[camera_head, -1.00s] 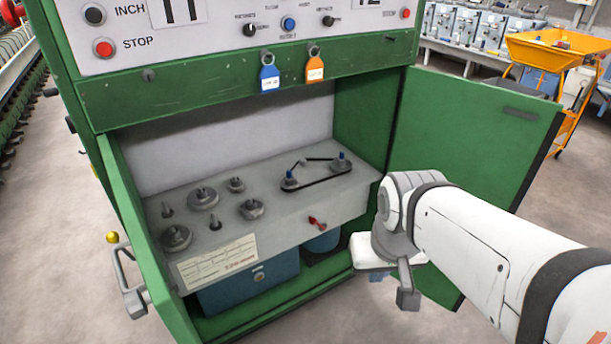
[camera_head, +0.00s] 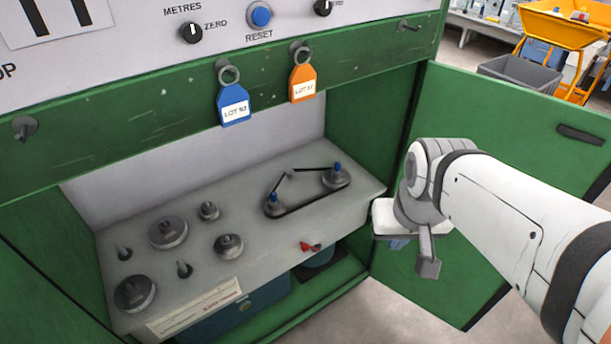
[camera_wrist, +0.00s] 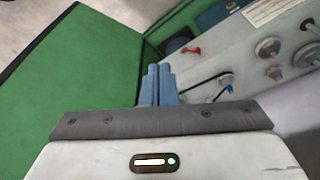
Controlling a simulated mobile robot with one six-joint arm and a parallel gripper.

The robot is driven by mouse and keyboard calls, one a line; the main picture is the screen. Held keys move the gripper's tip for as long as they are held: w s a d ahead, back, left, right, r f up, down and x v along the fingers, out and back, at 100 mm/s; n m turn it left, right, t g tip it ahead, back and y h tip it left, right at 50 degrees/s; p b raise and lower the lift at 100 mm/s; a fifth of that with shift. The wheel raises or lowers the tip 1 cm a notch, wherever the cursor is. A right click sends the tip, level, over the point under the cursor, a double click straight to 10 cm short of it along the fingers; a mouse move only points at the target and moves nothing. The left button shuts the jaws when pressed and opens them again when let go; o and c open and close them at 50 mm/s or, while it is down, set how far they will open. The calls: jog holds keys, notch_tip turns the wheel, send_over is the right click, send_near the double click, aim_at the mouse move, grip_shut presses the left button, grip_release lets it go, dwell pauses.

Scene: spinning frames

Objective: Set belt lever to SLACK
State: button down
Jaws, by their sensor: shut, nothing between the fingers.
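The red belt lever (camera_head: 310,246) sits on the front face of the grey deck (camera_head: 350,200) inside the open green cabinet. It also shows in the wrist view (camera_wrist: 191,50), beyond and to the right of my fingertips. The black belt (camera_head: 300,206) runs around two blue-topped pulleys (camera_head: 335,178) on the deck, near its right end. My gripper (camera_wrist: 158,72) shows its two blue fingers together and empty. In the head view it is mostly hidden behind my wrist, to the right of the lever and apart from it. I cannot read any lever marking.
The open green door (camera_head: 510,150) stands right behind my arm. Several grey discs and pegs (camera_head: 167,232) stand on the deck's left. Blue (camera_head: 234,103) and orange (camera_head: 302,83) lot tags hang above the opening. A blue box (camera_head: 255,312) sits below the deck.

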jog(key=shift+a, duration=0.1)
jog(key=w+a+f+m+g+y+b, duration=0.3)
jog(key=a+f+m+y+b, duration=0.4)
jog(key=f, duration=0.5)
jog(key=w+a+f+m+g+y+b, duration=0.2)
jog(key=a+f+m+y+b, duration=0.2)
jog(key=a+f+m+b, duration=0.45)
jog(key=w+d+f+m+t+b, duration=0.1)
jog(key=w+f+m+t+b, duration=0.1)
jog(key=f+m, duration=0.5)
jog(key=w+d+f+m+t+y+b, duration=0.1)
jog(key=w+f+m+t, duration=0.4)
jog(key=f, duration=0.6)
jog(key=w+d+f+m+t+y+b, duration=0.1)
jog(key=w+d+f+m+t+b, duration=0.2)
jog(key=f+m, duration=0.6)
jog(key=w+m+t+b, duration=0.1)
jog(key=w+b, duration=0.1)
jog(key=w, duration=0.1)
jog(key=shift+w+d+f, duration=0.25)
jog(key=shift+w+f, duration=0.05)
jog(key=shift+f, duration=0.05)
